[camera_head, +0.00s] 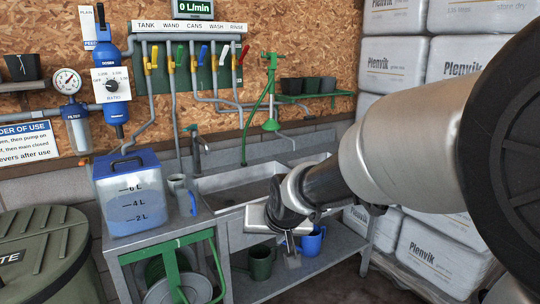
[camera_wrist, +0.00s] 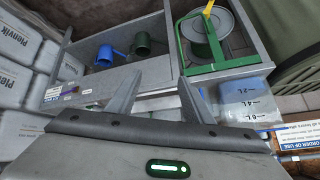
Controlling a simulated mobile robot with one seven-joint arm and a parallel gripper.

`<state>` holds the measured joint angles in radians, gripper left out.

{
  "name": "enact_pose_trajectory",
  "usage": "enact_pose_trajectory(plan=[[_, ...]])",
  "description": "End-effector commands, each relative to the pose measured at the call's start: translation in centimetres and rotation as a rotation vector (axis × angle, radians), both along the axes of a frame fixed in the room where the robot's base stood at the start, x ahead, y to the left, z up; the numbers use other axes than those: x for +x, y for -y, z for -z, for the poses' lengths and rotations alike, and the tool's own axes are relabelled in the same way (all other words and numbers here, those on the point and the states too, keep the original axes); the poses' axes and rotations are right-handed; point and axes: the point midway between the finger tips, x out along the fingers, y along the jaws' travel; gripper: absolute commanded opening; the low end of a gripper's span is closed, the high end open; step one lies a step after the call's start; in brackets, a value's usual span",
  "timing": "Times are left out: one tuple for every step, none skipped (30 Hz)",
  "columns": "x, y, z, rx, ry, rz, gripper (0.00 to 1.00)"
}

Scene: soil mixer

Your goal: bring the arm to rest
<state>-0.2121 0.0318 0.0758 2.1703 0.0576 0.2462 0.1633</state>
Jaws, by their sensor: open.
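My gripper (camera_head: 291,248) hangs at the end of my arm in front of the metal sink bench (camera_head: 232,228). In the wrist view both fingers of my gripper (camera_wrist: 160,76) show, spread apart with nothing between them. The arm reaches in from the right of the head view and hides part of the bench and basin.
A blue jug (camera_head: 312,240) and a green jug (camera_head: 261,262) stand low under the bench, behind the gripper. A blue-lidded tank (camera_head: 130,205) and a grey jug (camera_head: 181,193) stand on top. Wrapped Plenvik bales (camera_head: 440,255) stand right, a green bin (camera_head: 45,255) left.

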Motion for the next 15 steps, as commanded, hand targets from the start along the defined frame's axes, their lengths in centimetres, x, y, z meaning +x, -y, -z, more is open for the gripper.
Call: enact_pose_trajectory(plan=[[-2.2,2.4,-1.9,-0.022,-0.003,0.016,0.47],[-3.5,3.6,-2.6,-0.035,-0.013,0.023,0.47],[-5.4,5.1,-3.5,-0.053,-0.027,0.033,0.47],[-6.7,6.2,-4.0,-0.066,-0.036,0.039,0.47],[-8.1,7.2,-4.4,-0.078,-0.046,0.046,0.47],[-9.9,8.4,-4.8,-0.091,-0.061,0.055,0.47],[-11.1,9.1,-5.1,-0.1,-0.07,0.06,0.47],[-12.3,9.8,-5.2,-0.107,-0.08,0.065,0.47],[-13.7,10.6,-5.4,-0.116,-0.09,0.071,0.47],[-14.7,11.1,-5.5,-0.122,-0.099,0.075,0.47],[-15.7,11.6,-5.6,-0.127,-0.107,0.078,0.47],[-16.9,12.2,-5.6,-0.134,-0.117,0.085,0.47],[-17.8,12.6,-5.6,-0.138,-0.124,0.089,0.47],[-18.6,12.9,-5.7,-0.141,-0.129,0.093,0.47],[-19.7,13.4,-5.6,-0.147,-0.138,0.098,0.47]])
